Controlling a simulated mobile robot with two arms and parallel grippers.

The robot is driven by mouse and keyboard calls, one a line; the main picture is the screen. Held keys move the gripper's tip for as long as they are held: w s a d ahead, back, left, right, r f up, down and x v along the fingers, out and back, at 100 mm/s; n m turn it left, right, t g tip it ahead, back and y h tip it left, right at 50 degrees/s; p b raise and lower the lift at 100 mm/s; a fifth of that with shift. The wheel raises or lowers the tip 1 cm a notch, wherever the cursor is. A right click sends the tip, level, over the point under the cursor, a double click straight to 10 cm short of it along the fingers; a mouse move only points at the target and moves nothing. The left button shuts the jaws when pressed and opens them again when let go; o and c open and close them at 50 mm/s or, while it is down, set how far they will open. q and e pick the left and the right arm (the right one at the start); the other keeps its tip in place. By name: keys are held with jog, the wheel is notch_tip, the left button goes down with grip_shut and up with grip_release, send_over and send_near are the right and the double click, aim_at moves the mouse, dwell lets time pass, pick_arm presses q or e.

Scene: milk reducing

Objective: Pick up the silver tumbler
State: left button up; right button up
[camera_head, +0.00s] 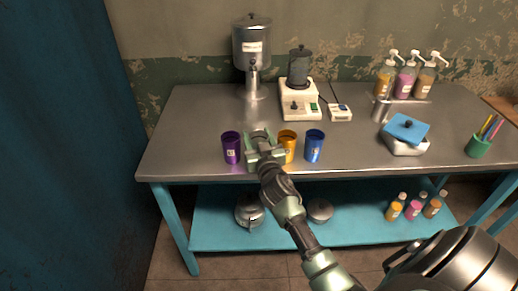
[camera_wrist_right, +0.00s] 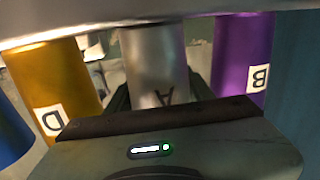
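The silver tumbler (camera_head: 258,134) stands upright near the front edge of the metal table, between a purple tumbler (camera_head: 231,147) and a gold tumbler (camera_head: 288,145). My right gripper (camera_head: 264,148) is at it, with a finger on each side and part of the tumbler hidden behind the hand. In the right wrist view, the silver tumbler (camera_wrist_right: 155,62) with an "A" label is between the dark fingers. I cannot tell whether the fingers press on it. My left gripper is not in view.
A blue tumbler (camera_head: 314,146) stands right of the gold one. Behind are a metal dispenser (camera_head: 252,45), a white mixer (camera_head: 299,100) and a small scale (camera_head: 340,112). Pump bottles (camera_head: 405,80), a white box with blue lid (camera_head: 406,140) and a green pen cup (camera_head: 478,146) stand at right.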

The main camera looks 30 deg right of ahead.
jog(key=shift+c, duration=0.3)
jog(key=shift+r, duration=0.5)
notch_tip(320, 180, up, 19)
jog(key=p, duration=0.2)
jog(key=s+a+f+n+t+y, duration=0.1)
jog(key=s+a+f+n+y, duration=0.1)
jog(key=s+a+f, duration=0.5)
jog(key=s+a+f+n+y, duration=0.1)
jog(key=s+a+f+y, duration=0.3)
jog(key=a, duration=0.4)
jog(key=s+a+f, duration=0.1)
jog(key=s+a, duration=0.1)
jog(key=s, duration=0.5)
jog(key=s+a+f+n, duration=0.1)
jog(key=s+a+f, duration=0.1)
jog(key=s, duration=0.6)
jog(key=shift+s+a+f, duration=0.25)
jog(key=shift+a, duration=0.15)
